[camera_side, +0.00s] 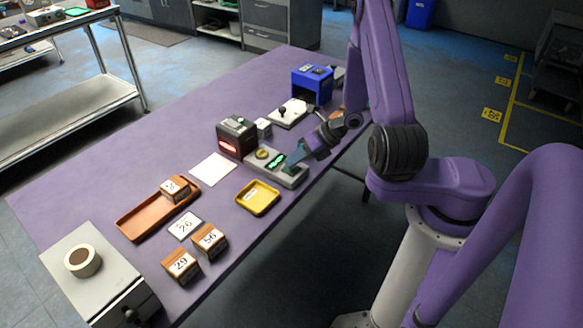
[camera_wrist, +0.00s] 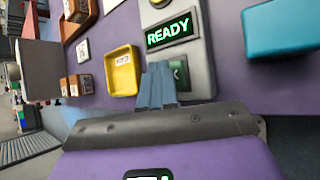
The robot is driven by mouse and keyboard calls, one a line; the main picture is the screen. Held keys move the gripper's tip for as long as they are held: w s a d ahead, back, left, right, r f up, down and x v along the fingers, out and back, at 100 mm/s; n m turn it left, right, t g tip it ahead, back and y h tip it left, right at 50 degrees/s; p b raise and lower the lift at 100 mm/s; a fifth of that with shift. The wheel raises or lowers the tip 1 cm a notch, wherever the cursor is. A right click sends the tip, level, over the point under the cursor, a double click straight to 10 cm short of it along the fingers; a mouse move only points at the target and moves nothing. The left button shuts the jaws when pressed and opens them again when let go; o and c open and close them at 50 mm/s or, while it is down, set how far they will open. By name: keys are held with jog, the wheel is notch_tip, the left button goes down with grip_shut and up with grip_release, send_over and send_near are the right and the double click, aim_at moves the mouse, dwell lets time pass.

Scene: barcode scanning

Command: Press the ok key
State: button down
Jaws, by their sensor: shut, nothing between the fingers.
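The grey panel (camera_side: 291,181) lies on the purple table. It has a display reading READY in green (camera_wrist: 170,33). The ok key (camera_wrist: 181,72) is a dark key with green lettering just below the display in the wrist view. Only its right part with a K shows; my fingers cover the rest. My gripper (camera_wrist: 158,72) is shut and empty, its blue-teal fingertips together over the key. Whether they touch it I cannot tell. In the side view the fingers are at the panel's right end and hide the key.
A yellow round button (camera_side: 263,154) sits on the panel's other end. A yellow tray (camera_side: 258,197) stands near the panel. A black scanner with a red glow (camera_side: 237,135) is behind it. A teal block (camera_wrist: 280,28) lies right of the panel in the wrist view.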

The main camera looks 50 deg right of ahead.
aim_at(295, 167)
jog(key=shift+r, duration=0.65)
jog(key=shift+r, duration=2.5)
